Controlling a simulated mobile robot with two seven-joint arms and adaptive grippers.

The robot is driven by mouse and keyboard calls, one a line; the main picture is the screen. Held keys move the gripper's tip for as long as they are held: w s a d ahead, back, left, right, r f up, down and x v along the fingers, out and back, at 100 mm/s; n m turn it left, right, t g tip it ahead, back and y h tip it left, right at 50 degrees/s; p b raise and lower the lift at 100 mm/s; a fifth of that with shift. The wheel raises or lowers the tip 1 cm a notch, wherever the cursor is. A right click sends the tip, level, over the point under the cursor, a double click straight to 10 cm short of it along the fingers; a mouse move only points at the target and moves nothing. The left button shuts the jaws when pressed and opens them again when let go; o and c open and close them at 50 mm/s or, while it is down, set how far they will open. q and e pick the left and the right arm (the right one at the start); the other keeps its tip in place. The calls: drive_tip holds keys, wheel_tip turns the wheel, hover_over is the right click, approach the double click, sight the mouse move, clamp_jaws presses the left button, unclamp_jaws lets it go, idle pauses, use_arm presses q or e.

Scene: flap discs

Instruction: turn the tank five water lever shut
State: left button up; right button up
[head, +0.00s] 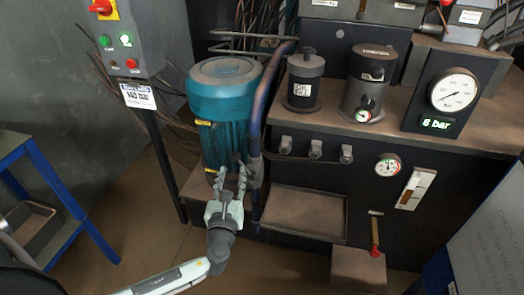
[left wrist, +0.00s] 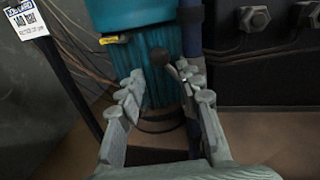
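In the left wrist view a small lever with a dark round knob (left wrist: 160,57) sticks out beside the dark blue pipe (left wrist: 193,30), in front of the teal motor. I cannot read a tank number on it. My left gripper (head: 230,180) is open, its fingers pointing at the pipe and motor. In the left wrist view the fingertips (left wrist: 163,80) stand apart, with the lever between and just beyond them. The right fingertip is close to the lever's pipe end; I cannot tell if they touch. In the head view the fingers largely hide the lever. My right gripper is not in view.
The teal motor (head: 224,100) stands behind my left gripper. A bench (head: 430,135) with canisters and a gauge is to the right, an empty tray (head: 302,212) below it. A switch box (head: 125,40) and blue frame (head: 65,195) are left.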

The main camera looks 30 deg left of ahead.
sight(235, 161)
use_arm(q)
drive_tip(key=shift+w+r, duration=0.15)
drive_tip(key=shift+w, duration=0.25)
drive_tip(key=x, duration=0.6)
drive_tip(key=shift+w+a, duration=0.3)
drive_tip(key=shift+w, duration=0.05)
drive_tip(key=shift+c, duration=0.3)
clamp_jaws()
